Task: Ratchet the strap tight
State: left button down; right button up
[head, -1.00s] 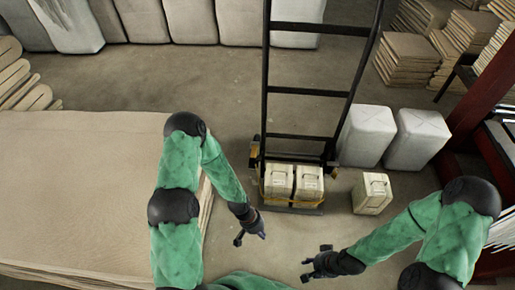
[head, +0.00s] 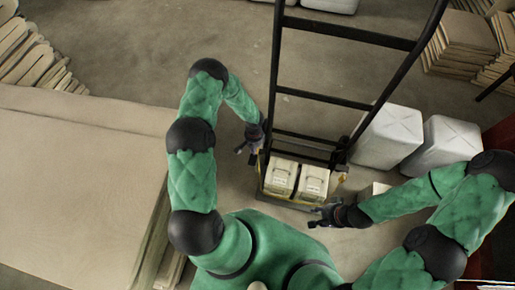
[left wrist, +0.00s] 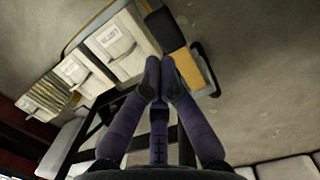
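Two cream canisters (head: 281,177) (head: 313,183) stand side by side on the base of the black hand truck (head: 345,100). A thin yellow strap (head: 290,200) runs low around their front. My left gripper (head: 245,152) is at the truck's left side, beside the left canister. In the left wrist view its dark purple fingertips (left wrist: 159,72) come close together in front of an orange part of the truck (left wrist: 183,66); any grip there is hidden. The canisters show beyond it (left wrist: 118,45). My right gripper (head: 317,216) hangs just in front of the right canister, its fingers apart and empty.
A large beige stack (head: 75,190) fills the left side. Open floor lies behind the truck's left side.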

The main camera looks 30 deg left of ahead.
aim_at(253, 158)
pick_arm(q)
jog(key=shift+w+a, duration=0.3)
jog(key=shift+w, duration=0.1)
pick_arm(e)
jog(key=shift+w, duration=0.3)
pick_arm(q)
jog(key=shift+f, duration=0.1)
jog(key=shift+s+d+f+b, duration=0.1)
jog(key=shift+s+f+b, duration=0.1)
jog(key=shift+f+b, duration=1.1)
jog(key=shift+s+f+b, duration=0.15)
jog(key=shift+f+b, duration=0.4)
jog(key=shift+f, duration=1.45)
pick_arm(e)
jog(key=shift+f, duration=1.8)
pick_arm(q)
jog(key=shift+f, duration=0.1)
pick_arm(e)
jog(key=shift+f, duration=0.1)
